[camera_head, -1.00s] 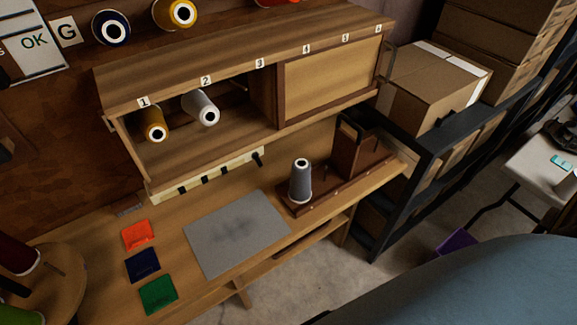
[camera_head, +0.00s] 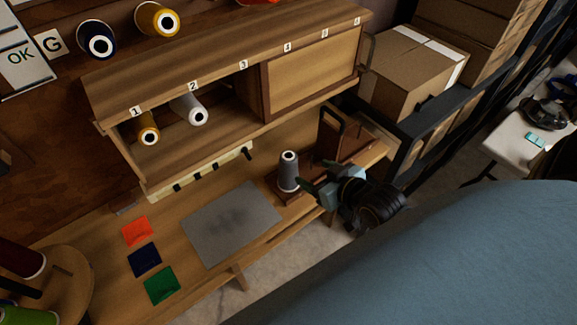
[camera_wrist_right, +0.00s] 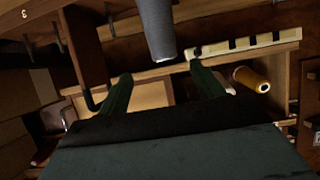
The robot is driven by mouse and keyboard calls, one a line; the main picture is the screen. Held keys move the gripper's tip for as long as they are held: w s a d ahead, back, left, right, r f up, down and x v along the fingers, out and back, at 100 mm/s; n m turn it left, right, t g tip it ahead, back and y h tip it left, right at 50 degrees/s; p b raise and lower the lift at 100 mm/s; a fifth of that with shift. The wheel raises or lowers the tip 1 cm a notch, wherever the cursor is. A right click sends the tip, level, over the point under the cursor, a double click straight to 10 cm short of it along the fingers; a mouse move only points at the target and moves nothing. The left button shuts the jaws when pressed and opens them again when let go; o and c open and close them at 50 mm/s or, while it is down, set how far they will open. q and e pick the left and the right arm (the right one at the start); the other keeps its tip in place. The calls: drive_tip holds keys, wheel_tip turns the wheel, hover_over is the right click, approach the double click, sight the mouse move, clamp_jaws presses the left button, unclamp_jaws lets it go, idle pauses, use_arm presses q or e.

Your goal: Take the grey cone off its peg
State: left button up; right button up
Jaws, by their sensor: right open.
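The grey cone (camera_head: 289,171) stands upright on a dark wooden peg board (camera_head: 292,200) at the right of the bench. Its peg is hidden inside it. My right gripper (camera_head: 307,178) is open just to the right of the cone, its fingers pointing left towards it. In the right wrist view the grey cone (camera_wrist_right: 157,28) shows ahead of the two green fingers (camera_wrist_right: 162,85), in line with the gap between them. I cannot tell whether a finger touches it. My left gripper is not in view.
A wooden cabinet (camera_head: 205,88) with numbered bays overhangs the bench, holding yellow and white cones. A dark box with a handle (camera_head: 331,130) stands behind the peg board. A grey mat (camera_head: 231,222) and coloured squares lie left. Shelving with cartons (camera_head: 415,72) stands right.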

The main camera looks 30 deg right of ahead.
sight(295, 161)
drive_tip(key=x, duration=0.7)
drive_tip(key=shift+w+a+r+b, duration=0.15)
drive_tip(key=shift+w+r+b, duration=0.05)
drive_tip(key=shift+w+b, duration=0.2)
drive_tip(key=shift+a+x, duration=0.1)
drive_tip(key=shift+x, duration=1.3)
drive_tip(key=shift+a+x, duration=0.15)
drive_tip(key=shift+x, duration=1.25)
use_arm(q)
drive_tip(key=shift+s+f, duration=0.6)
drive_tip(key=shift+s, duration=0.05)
use_arm(e)
drive_tip(key=shift+r, duration=0.1)
drive_tip(key=shift+c, duration=0.2)
drive_tip(key=c, duration=1.1)
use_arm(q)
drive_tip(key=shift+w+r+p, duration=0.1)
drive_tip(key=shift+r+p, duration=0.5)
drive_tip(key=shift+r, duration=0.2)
use_arm(e)
wheel_tip(295, 161, up, 10)
